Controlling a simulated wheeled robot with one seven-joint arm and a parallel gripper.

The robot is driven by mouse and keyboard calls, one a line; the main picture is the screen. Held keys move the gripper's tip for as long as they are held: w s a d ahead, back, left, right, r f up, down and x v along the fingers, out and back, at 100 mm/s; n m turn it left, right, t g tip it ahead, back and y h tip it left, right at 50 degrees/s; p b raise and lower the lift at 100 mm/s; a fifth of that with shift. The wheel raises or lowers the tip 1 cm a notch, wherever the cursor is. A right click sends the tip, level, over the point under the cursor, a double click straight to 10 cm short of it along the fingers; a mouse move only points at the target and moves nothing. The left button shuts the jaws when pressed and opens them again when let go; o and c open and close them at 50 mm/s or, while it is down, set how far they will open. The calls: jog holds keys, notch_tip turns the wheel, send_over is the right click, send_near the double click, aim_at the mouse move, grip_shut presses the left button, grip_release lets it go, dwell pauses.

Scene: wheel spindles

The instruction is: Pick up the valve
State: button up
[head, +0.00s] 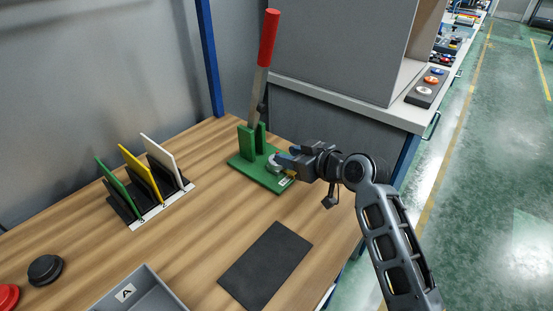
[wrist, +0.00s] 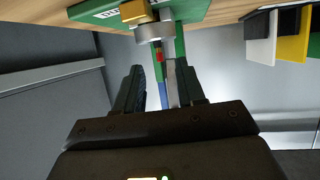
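A green lever press with a red handle (head: 267,38) stands on the table, with a green base plate (head: 245,172). A small part with a round silver body (head: 273,164) sits on this base and looks like the valve. In the wrist view it shows a silver ring (wrist: 154,32), a brass-coloured block (wrist: 136,11) and a small red piece. My gripper (head: 284,161) is beside it, pointing left at it. In the wrist view my gripper's two fingers (wrist: 158,68) are apart, with the part just beyond the tips. Contact cannot be told.
The press's upright lever (head: 257,95) rises close behind the part. A rack with green, yellow and white plates (head: 162,158) stands left. A dark mat (head: 265,265), a grey bin (head: 150,292) and black and red buttons (head: 45,269) are in front. A grey cabinet (head: 340,45) stands behind.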

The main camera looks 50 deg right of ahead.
jog(key=shift+x, duration=1.55)
grip_shut()
